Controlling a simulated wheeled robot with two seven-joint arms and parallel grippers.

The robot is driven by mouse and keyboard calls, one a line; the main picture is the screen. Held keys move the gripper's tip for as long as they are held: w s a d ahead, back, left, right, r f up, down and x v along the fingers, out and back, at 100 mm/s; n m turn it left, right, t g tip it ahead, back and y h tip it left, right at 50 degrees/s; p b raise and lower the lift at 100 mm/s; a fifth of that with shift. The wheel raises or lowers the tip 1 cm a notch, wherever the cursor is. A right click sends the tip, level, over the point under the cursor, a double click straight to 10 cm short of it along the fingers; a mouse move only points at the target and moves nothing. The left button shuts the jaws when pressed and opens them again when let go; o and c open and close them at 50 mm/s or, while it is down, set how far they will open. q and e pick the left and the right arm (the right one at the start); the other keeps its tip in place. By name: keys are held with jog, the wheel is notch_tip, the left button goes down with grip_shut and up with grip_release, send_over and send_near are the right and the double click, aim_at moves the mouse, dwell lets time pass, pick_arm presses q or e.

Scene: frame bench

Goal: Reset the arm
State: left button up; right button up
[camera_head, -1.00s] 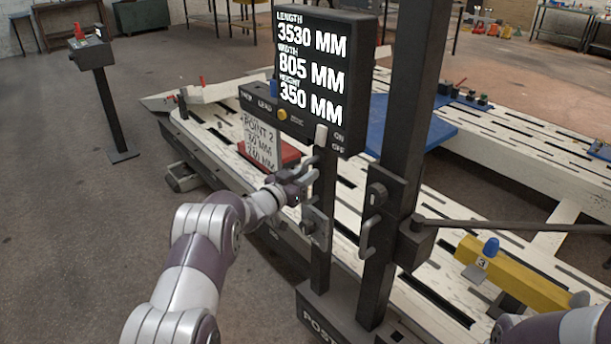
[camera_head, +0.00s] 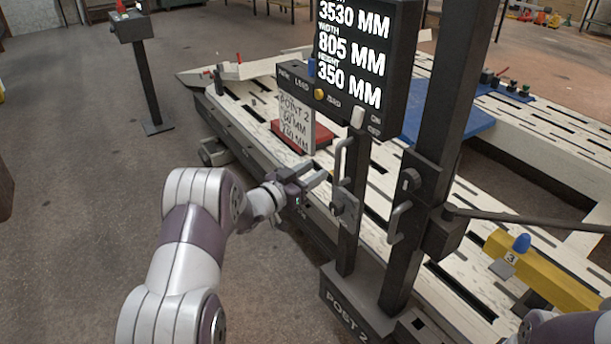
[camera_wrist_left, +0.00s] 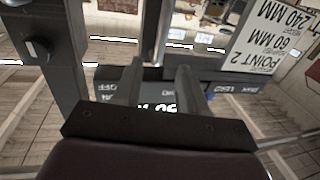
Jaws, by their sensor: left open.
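My left gripper (camera_head: 308,178) is open and empty in the head view, in front of the bench and just left of the dark post's handle plate. A small gap seems to part its fingers from the vertical handle (camera_head: 343,160). In the left wrist view its two fingers (camera_wrist_left: 160,80) point at the dark console box and stand apart with nothing between them. My right arm shows only as a piece at the lower right corner of the head view; its gripper is out of view.
The dark post (camera_head: 427,170) with the display (camera_head: 352,55) stands right of my left gripper. A sign reading POINT 2 (camera_head: 296,122) stands by a red block on the slotted white bench (camera_head: 245,98). A yellow beam (camera_head: 545,270) lies at right.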

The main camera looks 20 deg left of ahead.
pick_arm(q)
jog(key=shift+v, duration=1.2)
